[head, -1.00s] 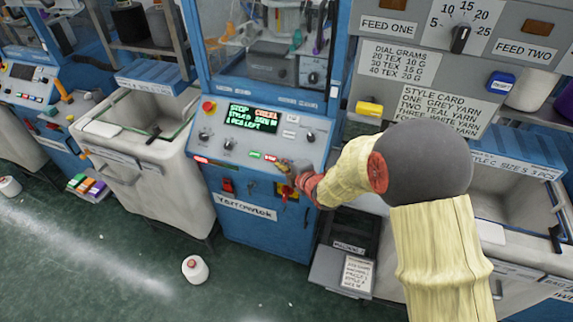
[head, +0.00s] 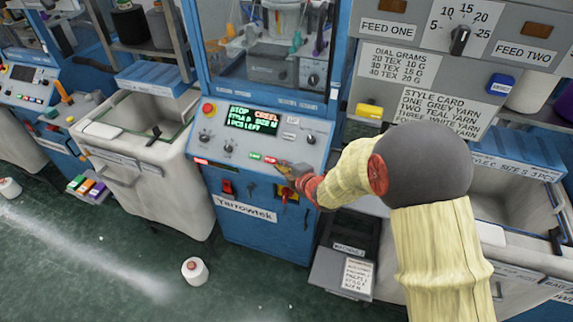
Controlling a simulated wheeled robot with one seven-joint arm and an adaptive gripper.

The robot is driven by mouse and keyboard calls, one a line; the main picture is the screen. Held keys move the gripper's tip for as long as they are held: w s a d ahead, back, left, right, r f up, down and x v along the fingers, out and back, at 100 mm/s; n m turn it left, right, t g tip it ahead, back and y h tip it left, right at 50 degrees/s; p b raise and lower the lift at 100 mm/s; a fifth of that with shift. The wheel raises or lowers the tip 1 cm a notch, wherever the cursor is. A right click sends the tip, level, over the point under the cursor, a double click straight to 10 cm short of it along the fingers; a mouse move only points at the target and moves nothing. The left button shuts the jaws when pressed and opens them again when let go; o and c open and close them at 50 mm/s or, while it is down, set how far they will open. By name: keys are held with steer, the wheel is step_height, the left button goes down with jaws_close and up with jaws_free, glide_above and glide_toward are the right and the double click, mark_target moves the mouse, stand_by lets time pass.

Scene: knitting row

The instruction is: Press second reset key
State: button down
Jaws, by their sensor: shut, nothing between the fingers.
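The blue knitting machine (head: 262,228) stands in the middle, with a sloped grey control panel (head: 215,146). Its lit screen (head: 252,123) shows red and green text, including "CREEL" and "1 PCS LEFT". Along the panel's lower edge are a red key (head: 202,161) at the left, a green key (head: 255,156), and a red key (head: 270,160) beside it. My gripper (head: 284,167) is shut and empty at the panel's lower right edge, close to that right red key. I cannot tell whether it touches the key. My gripper and arm hide part of the panel edge there.
A red emergency button (head: 208,109) sits at the panel's upper left. A grey feed cabinet (head: 395,90) with a style card stands at right. A white yarn cone (head: 195,270) is on the green floor.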

steer(key=shift+f, duration=0.15)
steer(key=shift+w+d+f+b, duration=0.1)
steer(key=shift+w+f+b, duration=0.15)
steer(key=shift+b, duration=0.35)
steer(key=shift+w+d+f+b, duration=0.1)
steer(key=shift+w+f+b, duration=0.15)
steer(key=shift+b, duration=0.15)
stand_by(0.7)
stand_by(0.3)
steer(key=shift+s+r, duration=0.5)
steer(key=shift+r, duration=0.15)
steer(key=shift+a, duration=0.2)
steer(key=s+r, duration=0.1)
steer(key=r, duration=0.1)
steer(key=s+a+r+p, duration=0.1)
steer(key=s+r, duration=0.1)
stand_by(0.9)
